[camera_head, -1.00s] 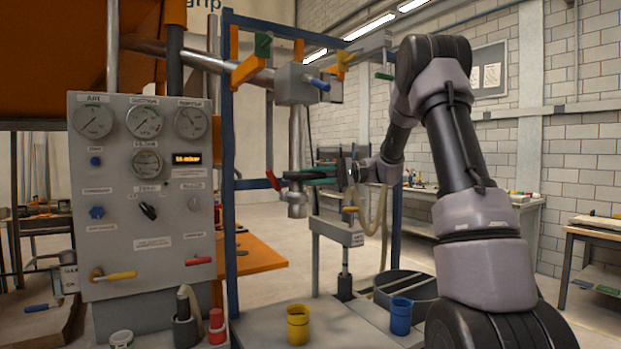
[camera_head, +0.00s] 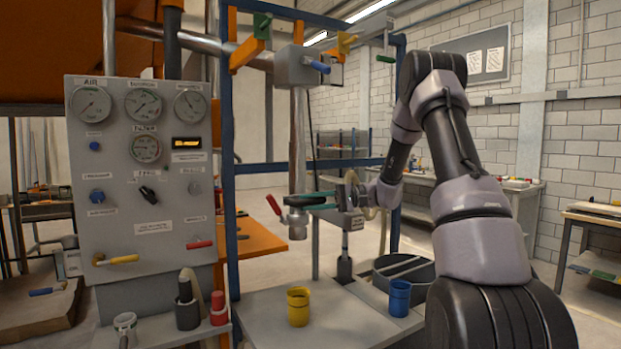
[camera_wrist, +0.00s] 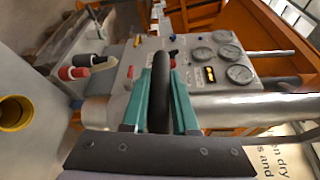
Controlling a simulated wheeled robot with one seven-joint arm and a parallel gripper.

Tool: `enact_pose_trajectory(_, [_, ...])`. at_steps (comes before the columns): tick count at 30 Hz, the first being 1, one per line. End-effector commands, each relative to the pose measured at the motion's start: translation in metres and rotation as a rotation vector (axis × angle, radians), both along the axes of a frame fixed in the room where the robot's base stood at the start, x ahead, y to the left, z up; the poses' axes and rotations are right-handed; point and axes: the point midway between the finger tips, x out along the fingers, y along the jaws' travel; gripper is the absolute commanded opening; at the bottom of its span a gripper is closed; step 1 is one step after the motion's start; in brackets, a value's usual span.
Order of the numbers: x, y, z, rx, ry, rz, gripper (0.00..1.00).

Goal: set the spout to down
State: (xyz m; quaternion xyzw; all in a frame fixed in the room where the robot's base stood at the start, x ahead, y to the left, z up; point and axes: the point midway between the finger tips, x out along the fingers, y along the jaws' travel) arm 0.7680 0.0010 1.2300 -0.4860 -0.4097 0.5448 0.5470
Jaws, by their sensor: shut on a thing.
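The spout (camera_head: 297,150) is a grey metal pipe hanging upright from a grey box on the frame. Its nozzle (camera_head: 297,228) hangs above the steel table, clear of the cups. A red lever (camera_head: 273,204) sticks out at its left. My gripper (camera_head: 316,200) reaches in from the right at the lower spout. In the wrist view its teal fingers (camera_wrist: 160,105) are shut on a dark rounded grip (camera_wrist: 161,80), with the spout pipe (camera_wrist: 245,108) just behind it. The grip's exact joint with the pipe is hidden.
A yellow cup (camera_head: 298,308) stands on the table below the nozzle, and a blue cup (camera_head: 399,297) stands to its right. A gauge panel (camera_head: 145,230) stands at left. Blue frame posts (camera_head: 229,200) rise between panel and spout. A dark round bin (camera_head: 405,270) is behind the blue cup.

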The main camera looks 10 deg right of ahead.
Motion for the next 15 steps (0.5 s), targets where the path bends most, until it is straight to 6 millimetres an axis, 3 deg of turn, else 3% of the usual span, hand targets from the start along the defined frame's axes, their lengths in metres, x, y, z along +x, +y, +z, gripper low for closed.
enact_pose_trajectory(1, [-0.001, -0.001, -0.016, 0.000, 0.007, 0.000, 0.00])
enact_pose_trajectory(6, [0.000, -0.001, -0.055, 0.000, 0.006, 0.000, 0.00])
enact_pose_trajectory(15, [0.000, 0.000, -0.088, -0.002, 0.002, 0.000, 0.00])
